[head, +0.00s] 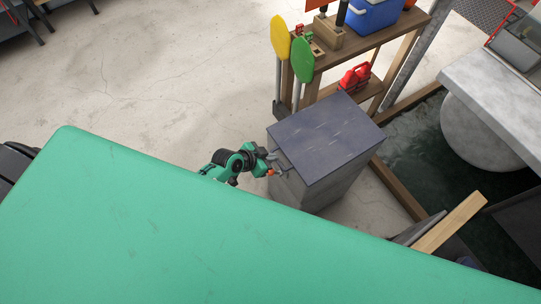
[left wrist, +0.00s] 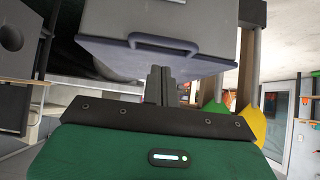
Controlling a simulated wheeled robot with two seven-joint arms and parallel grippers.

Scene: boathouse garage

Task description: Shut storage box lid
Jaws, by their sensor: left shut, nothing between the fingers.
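The storage box (head: 300,188) is a grey box standing on the concrete floor, with a dark blue-grey lid (head: 325,135) on top. The lid looks flat over the box; I cannot tell whether it is fully seated. My left gripper (head: 277,163) is at the left side of the box, close to the lid's edge. My right gripper is not in view.
Behind the box stands a wooden shelf (head: 375,40) with a blue cooler (head: 373,14) and a red can (head: 354,78). A yellow paddle (head: 280,37) and a green paddle (head: 303,60) lean there. A wooden edge (head: 400,187) borders dark water at right.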

